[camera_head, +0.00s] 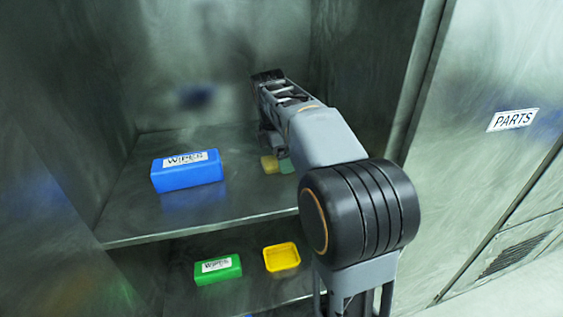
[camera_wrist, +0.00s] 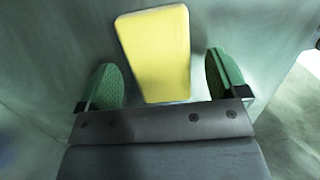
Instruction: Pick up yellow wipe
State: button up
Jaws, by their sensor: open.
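The yellow wipe (camera_head: 269,165) lies on the upper shelf, and part of it is covered by my arm in the head view. In the wrist view the yellow wipe (camera_wrist: 155,50) is a flat yellow block between the two green finger pads of my gripper (camera_wrist: 160,66). The gripper is open, with a visible gap between each pad and the wipe's sides. I cannot tell how far the fingertips are above the shelf. In the head view my forearm hides most of the gripper; a small green patch beside the wipe may be a finger pad.
A blue WIPES box (camera_head: 187,172) stands left on the upper shelf (camera_head: 130,228). A green WIPES box (camera_head: 218,269) and a yellow open tray (camera_head: 282,257) are on the lower shelf. The cabinet walls enclose the shelves; a PARTS door (camera_head: 500,150) is at right.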

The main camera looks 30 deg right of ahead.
jog(key=shift+f, duration=0.3)
jog(key=c, duration=1)
jog(key=shift+r, duration=0.55)
jog(key=s+a+r+b, duration=0.1)
jog(key=s+a+r, duration=0.1)
jog(key=s+r, duration=0.2)
jog(key=s+a+r+b, duration=0.1)
jog(key=s+a+r, duration=0.1)
jog(key=s+r, duration=0.2)
jog(key=s+a+r, duration=0.2)
jog(key=s+r, duration=0.2)
jog(key=shift+s+a+b, duration=0.1)
jog(key=shift+s+b, duration=0.2)
jog(key=shift+b, duration=0.1)
